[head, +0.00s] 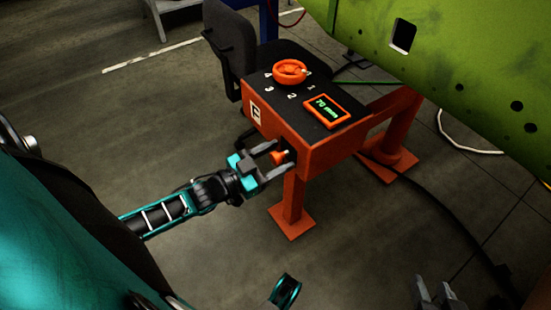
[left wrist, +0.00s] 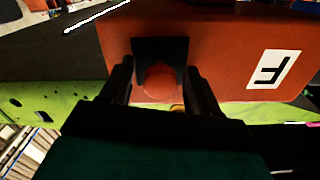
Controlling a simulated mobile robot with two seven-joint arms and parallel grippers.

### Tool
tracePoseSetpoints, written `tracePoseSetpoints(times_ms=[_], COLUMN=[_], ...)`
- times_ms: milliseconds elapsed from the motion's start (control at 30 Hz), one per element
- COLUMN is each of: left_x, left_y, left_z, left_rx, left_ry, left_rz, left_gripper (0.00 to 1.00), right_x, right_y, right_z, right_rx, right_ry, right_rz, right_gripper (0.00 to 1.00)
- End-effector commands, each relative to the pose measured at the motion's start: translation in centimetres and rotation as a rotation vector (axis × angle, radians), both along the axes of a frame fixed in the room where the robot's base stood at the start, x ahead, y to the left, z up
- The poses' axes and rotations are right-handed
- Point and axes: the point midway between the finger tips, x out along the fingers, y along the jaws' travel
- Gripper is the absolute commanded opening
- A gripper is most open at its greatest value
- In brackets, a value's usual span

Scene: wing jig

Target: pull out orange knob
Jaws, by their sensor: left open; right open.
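The orange knob (head: 279,157) is on the front face of the orange control box (head: 318,158). It also shows in the left wrist view (left wrist: 160,84), in front of a dark square recess or plate. My left gripper (head: 282,154) is at the box front, with one finger on each side of the knob. In the left wrist view, the fingers (left wrist: 160,78) are apart, with visible gaps between them and the knob. My right gripper (head: 434,284) is at the bottom right, low and away from the box, with its fingers apart and partly cut off.
The box top carries an orange handwheel (head: 291,72), white numbers and a display (head: 327,111) reading 70 mm. A green perforated panel (head: 470,70) hangs at the upper right. A dark chair (head: 232,50) stands behind the box. The floor to the left is mostly clear.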

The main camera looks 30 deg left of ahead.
Motion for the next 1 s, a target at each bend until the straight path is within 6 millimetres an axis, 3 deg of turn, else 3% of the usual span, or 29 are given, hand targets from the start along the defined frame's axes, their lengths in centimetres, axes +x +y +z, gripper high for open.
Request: tracePoseSetpoints(times_ms=[267, 900, 1000], left_x=[0.1, 0.08, 0.08], left_y=[-0.07, -0.05, -0.05], left_z=[0.01, 0.01, 0.01], left_rx=[-0.001, 0.0, 0.0], left_ry=[0.0, 0.0, 0.0], left_rz=[0.0, 0.0, 0.0], left_gripper=[0.61, 0.0, 0.0], right_x=[0.19, 0.1, 0.11], right_y=[0.15, -0.04, -0.06], right_z=[0.28, -0.12, -0.12], right_rx=[0.005, -0.004, -0.004], right_ry=[-0.007, -0.001, -0.001], right_rz=[0.0, 0.003, 0.003], right_gripper=[0.43, 0.43, 0.43])
